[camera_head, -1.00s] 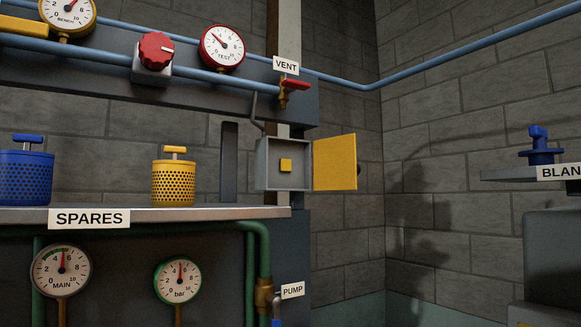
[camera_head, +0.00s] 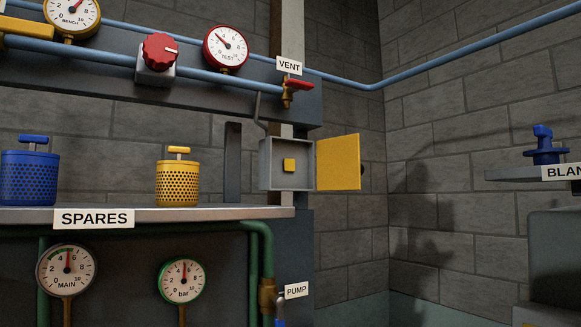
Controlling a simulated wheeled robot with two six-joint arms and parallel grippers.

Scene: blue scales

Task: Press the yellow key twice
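The box's yellow door (camera_head: 338,162) stands open to the right, so the key is in plain view. Neither of my grippers shows in the head view.
A yellow perforated canister (camera_head: 177,188) and a blue one (camera_head: 29,183) stand on the SPARES shelf (camera_head: 200,214), left of the box. A red-handled VENT valve (camera_head: 295,88) sits above the box. Green piping (camera_head: 267,252) and gauges are below. A blue fitting (camera_head: 543,147) rests on the right ledge.

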